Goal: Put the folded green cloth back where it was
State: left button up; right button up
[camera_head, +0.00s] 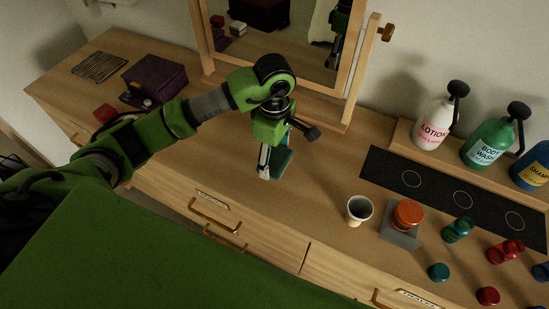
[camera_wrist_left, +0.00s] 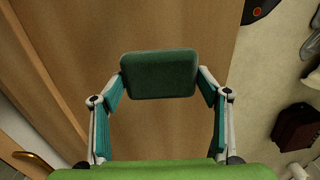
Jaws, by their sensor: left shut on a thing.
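My left gripper (camera_head: 273,172) hangs over the wooden dresser top in front of the mirror. It is shut on the folded green cloth (camera_head: 284,158), which is partly hidden behind the gripper. In the left wrist view the cloth (camera_wrist_left: 160,75) is a dark green rounded pad between the two fingertips of the gripper (camera_wrist_left: 160,86), with plain wood behind it. How far the cloth is above the wood is hard to tell. My right gripper is not in view.
A mirror (camera_head: 290,30) stands behind. A purple box (camera_head: 157,78) and slatted mat (camera_head: 98,66) are at left. At right are a cup (camera_head: 359,209), an orange-lidded jar (camera_head: 407,214), a black strip (camera_head: 440,187), pump bottles (camera_head: 436,122) and several small containers. Wood between gripper and cup is clear.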

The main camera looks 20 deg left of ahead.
aim_at(275, 156)
pick_arm(q)
jog(key=f, duration=0.1)
jog(key=f+p, duration=0.2)
jog(key=shift+w+a, duration=0.1)
jog(key=shift+w, duration=0.15)
jog(key=shift+f, duration=0.4)
jog(key=o, duration=0.9)
jog(key=shift+o, duration=0.2)
notch_tip(275, 156, up, 12)
jog(key=b, duration=0.4)
jog(key=shift+w+f, duration=0.1)
jog(key=shift+f, duration=0.15)
jog(key=shift+r, duration=0.3)
